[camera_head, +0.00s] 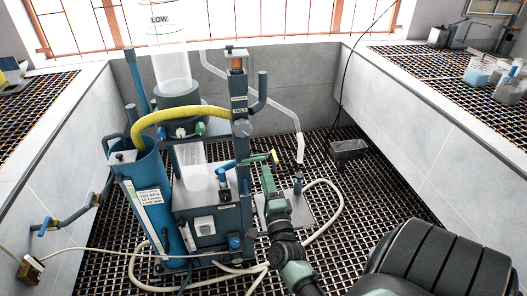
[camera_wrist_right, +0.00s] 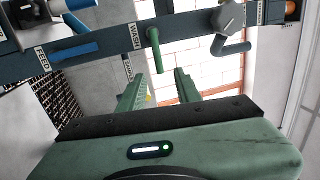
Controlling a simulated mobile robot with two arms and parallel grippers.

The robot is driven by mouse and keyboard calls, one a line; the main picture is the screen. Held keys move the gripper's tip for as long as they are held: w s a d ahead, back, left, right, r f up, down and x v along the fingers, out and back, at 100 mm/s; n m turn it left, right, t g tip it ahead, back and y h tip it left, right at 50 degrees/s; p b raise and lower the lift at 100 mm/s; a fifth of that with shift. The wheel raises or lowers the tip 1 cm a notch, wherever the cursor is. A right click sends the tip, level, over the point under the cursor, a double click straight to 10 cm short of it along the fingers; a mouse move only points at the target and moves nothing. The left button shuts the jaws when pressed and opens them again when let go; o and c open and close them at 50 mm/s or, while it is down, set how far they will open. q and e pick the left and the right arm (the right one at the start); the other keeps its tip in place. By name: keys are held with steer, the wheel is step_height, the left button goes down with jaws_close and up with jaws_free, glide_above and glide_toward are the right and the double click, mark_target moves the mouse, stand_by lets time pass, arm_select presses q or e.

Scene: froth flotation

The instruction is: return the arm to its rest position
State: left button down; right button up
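My right arm reaches in from the bottom of the head view, and its green gripper (camera_head: 268,180) is at the right side of the flotation machine's column (camera_head: 240,130). In the right wrist view the two fingers of the right gripper (camera_wrist_right: 158,76) stand apart. The green lever (camera_wrist_right: 155,48) marked WASH hangs just beyond the fingertips, in line with the gap; I cannot tell whether they touch it. It also shows in the head view (camera_head: 275,157), close to the gripper. My left gripper is in neither view.
A blue cylinder (camera_head: 148,200) with a yellow hose (camera_head: 180,112) stands left of the machine. A cream hose (camera_head: 325,225) loops on the grating near my arm. A dark tray (camera_head: 348,150) sits farther back. Grey walls bound the pit, with beakers (camera_head: 508,88) on the right ledge.

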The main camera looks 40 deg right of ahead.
steer(key=v, duration=0.2)
steer(key=shift+s+a, duration=0.2)
stand_by(0.3)
steer(key=a+f+n+g+y, duration=0.1)
steer(key=a+f+n+y, duration=0.2)
steer(key=f, duration=0.4)
steer(key=a+f+n+g+y+p, duration=0.1)
steer(key=a+f+n+y, duration=0.1)
steer(key=a+f+n, duration=0.35)
steer(key=a+f+n+g+y, duration=0.1)
steer(key=a+f+y, duration=0.1)
steer(key=f, duration=0.7)
steer(key=s+a+f+n+g+y, duration=0.2)
steer(key=s+a+f+n, duration=0.25)
steer(key=f, duration=0.25)
steer(key=s+a+f+n+g+y, duration=0.1)
steer(key=s+a+f+n+g, duration=0.2)
steer(key=s+f, duration=0.4)
steer(key=s+f+n+g+p, duration=0.1)
steer(key=s+f+n+g, duration=0.3)
steer(key=s, duration=0.9)
steer(key=s+f+n+g+p, duration=0.1)
steer(key=s+f+n+g, duration=0.3)
steer(key=s+f, duration=0.6)
steer(key=s+n, duration=0.2)
steer(key=s, duration=0.2)
steer(key=shift+s+a, duration=0.15)
steer(key=shift+a, duration=0.15)
